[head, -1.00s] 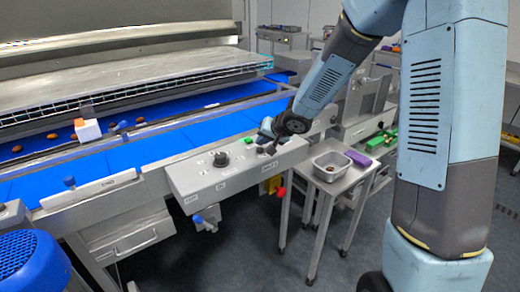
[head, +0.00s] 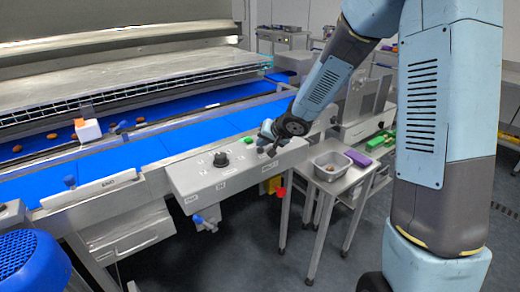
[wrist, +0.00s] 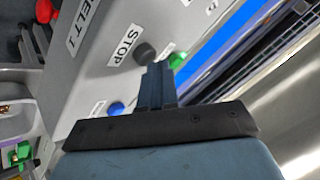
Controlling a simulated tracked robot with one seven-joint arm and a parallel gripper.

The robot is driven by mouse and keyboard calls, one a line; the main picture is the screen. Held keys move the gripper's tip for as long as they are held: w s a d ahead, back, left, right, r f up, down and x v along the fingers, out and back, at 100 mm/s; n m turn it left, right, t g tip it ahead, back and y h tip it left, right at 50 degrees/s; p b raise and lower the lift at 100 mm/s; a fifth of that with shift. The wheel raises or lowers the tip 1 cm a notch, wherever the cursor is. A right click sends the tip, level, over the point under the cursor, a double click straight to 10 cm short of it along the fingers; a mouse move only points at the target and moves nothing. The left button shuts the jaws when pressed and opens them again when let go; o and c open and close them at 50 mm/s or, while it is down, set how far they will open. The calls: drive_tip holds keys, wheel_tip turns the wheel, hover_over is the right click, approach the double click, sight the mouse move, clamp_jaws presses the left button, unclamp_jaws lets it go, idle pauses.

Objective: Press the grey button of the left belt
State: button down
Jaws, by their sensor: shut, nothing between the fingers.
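A control panel (head: 235,172) slopes in front of the blue belt in the head view. In the wrist view its face (wrist: 95,75) carries the labels STOP and BELT 1. A dark grey round button (wrist: 145,52) sits beside the STOP label. My gripper (wrist: 157,66) is shut and empty, its tips just beside and below the grey button in the picture. I cannot tell whether they touch it. In the head view my gripper (head: 267,139) is over the panel's right end, small and partly hidden by the wrist.
A green button (wrist: 177,60) lies close right of the fingertips, and a blue button (wrist: 116,108) lies lower left. A black knob (head: 221,159) stands on the panel. The blue belt (head: 130,155) runs behind. A small steel table with a metal tray (head: 332,172) stands right.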

sight(263, 149)
drive_tip(key=shift+f, duration=0.2)
drive_tip(key=shift+r, duration=0.2)
idle(0.4)
drive_tip(key=shift+r, duration=0.7)
drive_tip(key=shift+r, duration=2.5)
